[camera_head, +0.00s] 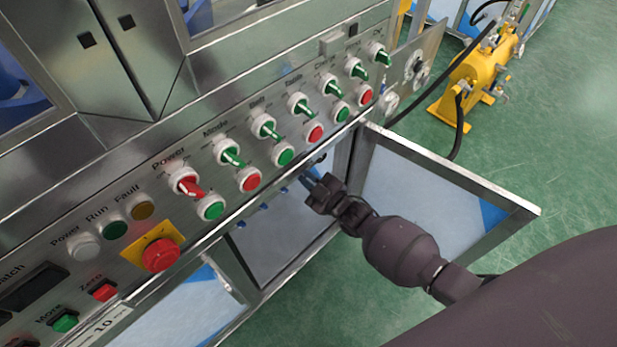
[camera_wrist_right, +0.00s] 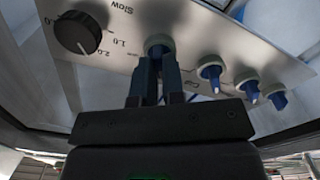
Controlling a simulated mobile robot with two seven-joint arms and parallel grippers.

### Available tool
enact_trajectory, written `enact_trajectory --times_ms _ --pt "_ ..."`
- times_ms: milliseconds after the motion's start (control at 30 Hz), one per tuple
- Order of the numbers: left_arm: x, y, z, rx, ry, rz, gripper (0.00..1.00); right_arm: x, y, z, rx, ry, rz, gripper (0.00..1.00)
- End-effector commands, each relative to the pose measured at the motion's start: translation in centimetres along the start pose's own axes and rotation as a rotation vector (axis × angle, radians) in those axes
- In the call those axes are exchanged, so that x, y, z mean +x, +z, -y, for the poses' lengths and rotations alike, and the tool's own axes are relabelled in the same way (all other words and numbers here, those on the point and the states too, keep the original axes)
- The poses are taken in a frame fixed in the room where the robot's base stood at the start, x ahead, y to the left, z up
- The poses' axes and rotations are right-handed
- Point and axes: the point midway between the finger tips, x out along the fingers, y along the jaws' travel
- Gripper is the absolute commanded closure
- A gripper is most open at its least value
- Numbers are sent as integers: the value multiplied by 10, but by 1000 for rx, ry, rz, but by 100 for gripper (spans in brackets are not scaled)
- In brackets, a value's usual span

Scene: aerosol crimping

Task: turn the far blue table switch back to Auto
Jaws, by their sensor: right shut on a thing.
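In the right wrist view a row of blue switches runs along a metal panel. The blue switch at the row's left end (camera_wrist_right: 158,42), beside a black dial, sits between the fingertips of my right gripper (camera_wrist_right: 158,64), shut on it. Its handle is mostly hidden by the fingers, so I cannot tell its setting. In the head view my right gripper (camera_head: 312,181) reaches under the control panel's lower edge, its tips partly hidden. My left gripper does not show.
Other blue switches (camera_wrist_right: 210,70) point down beside the held one. The black dial (camera_wrist_right: 78,32) is left of it. Above the arm is the main panel (camera_head: 130,190) with green and red controls.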

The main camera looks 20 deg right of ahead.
Motion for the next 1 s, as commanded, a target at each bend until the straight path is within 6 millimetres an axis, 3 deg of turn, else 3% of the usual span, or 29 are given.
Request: enact_trajectory --times_ms 400,967,1000 --pt "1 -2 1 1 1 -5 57 -1 1 1 -199 -1 1 100" --pt "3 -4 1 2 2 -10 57 -1 1 1 -232 -2 1 100" --pt "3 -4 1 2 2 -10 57 -1 1 1 -232 -2 1 89"
